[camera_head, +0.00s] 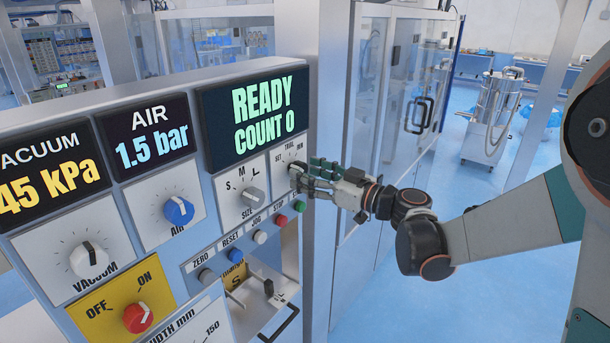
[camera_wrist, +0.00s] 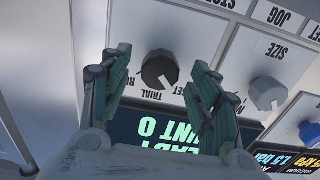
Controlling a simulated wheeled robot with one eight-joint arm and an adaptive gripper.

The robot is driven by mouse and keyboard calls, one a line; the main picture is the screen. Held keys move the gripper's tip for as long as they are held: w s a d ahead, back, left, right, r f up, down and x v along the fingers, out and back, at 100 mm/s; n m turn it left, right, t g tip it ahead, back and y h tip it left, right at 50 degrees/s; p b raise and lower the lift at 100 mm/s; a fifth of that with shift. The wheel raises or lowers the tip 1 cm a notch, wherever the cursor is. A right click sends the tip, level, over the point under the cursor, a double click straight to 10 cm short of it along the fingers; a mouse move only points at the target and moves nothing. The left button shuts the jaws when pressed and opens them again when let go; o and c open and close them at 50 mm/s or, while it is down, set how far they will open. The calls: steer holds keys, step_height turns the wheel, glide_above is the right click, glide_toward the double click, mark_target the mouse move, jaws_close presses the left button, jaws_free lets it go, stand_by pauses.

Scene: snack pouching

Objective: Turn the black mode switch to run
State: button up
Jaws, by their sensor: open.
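The black mode switch (camera_wrist: 158,68) is a round knob on a pale panel plate, seen upside down in the wrist view. The labels TRIAL and SET show beside it, and the run label is partly covered by a finger. Its small white mark seems to point down and right, toward SET, but it is small. My gripper (camera_wrist: 160,58) is open, with one green-padded finger on each side of the knob and gaps between. In the head view my gripper (camera_head: 317,178) is at the panel's right edge and covers most of the switch.
Beside the switch are the grey SIZE knob (camera_head: 251,196) and the READY COUNT 0 display (camera_head: 256,115). Below sit the green button (camera_head: 299,206) and red button (camera_head: 281,220). A metal post (camera_head: 322,250) stands close right of the panel. Open floor lies farther right.

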steer(key=shift+w+a, duration=0.45)
steer(key=shift+a, duration=0.15)
steer(key=shift+c, duration=0.5)
steer(key=c, duration=1)
steer(key=shift+m, duration=0.3)
steer(key=shift+m+b, duration=0.75)
steer(key=shift+m, duration=7.85)
